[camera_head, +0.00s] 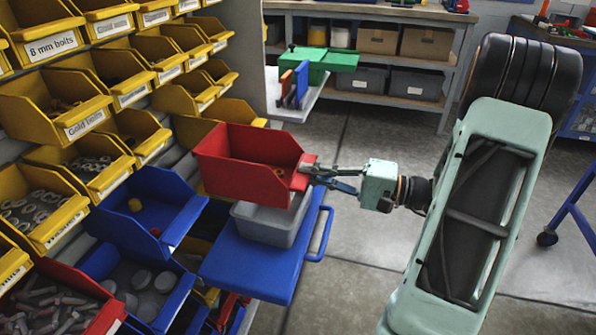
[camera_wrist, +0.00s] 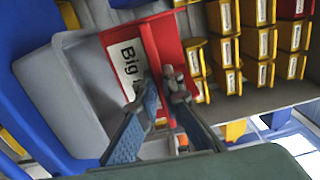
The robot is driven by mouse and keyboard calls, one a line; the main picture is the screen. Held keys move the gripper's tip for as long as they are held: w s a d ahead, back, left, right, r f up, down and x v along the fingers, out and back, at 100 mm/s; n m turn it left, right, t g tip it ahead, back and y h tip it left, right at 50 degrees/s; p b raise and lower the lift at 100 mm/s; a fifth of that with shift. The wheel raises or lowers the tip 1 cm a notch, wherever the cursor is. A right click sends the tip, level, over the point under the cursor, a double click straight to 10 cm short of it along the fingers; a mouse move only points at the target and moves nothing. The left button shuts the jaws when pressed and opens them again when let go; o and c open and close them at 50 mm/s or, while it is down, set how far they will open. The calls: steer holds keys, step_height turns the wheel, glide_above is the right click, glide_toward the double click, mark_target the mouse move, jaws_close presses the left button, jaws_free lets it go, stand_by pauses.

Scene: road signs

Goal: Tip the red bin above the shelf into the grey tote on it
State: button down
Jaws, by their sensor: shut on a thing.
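The red bin (camera_head: 235,165) is in my gripper (camera_head: 308,173), which is shut on its front edge at the right. The bin looks roughly level, with a small orange-brown thing inside; the rest of its contents is hidden. The grey tote (camera_head: 270,232) stands on the blue shelf (camera_head: 245,265), below the bin and partly hidden by it. In the wrist view my fingers (camera_wrist: 163,88) close on the red bin (camera_wrist: 175,45), beside a white label starting "Big". The grey tote (camera_wrist: 55,85) shows to the left there.
Yellow bins (camera_head: 60,110) with labels fill the rack at left. Blue bins (camera_head: 150,205) sit close to the left of the shelf. A pull handle (camera_head: 322,235) sticks out at the shelf's right. A green bin (camera_head: 318,62) stands behind.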

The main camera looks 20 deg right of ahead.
steer(key=v, duration=1)
steer(key=shift+s+d+r+b, duration=0.15)
steer(key=shift+r+b, duration=0.05)
steer(key=shift+b, duration=0.15)
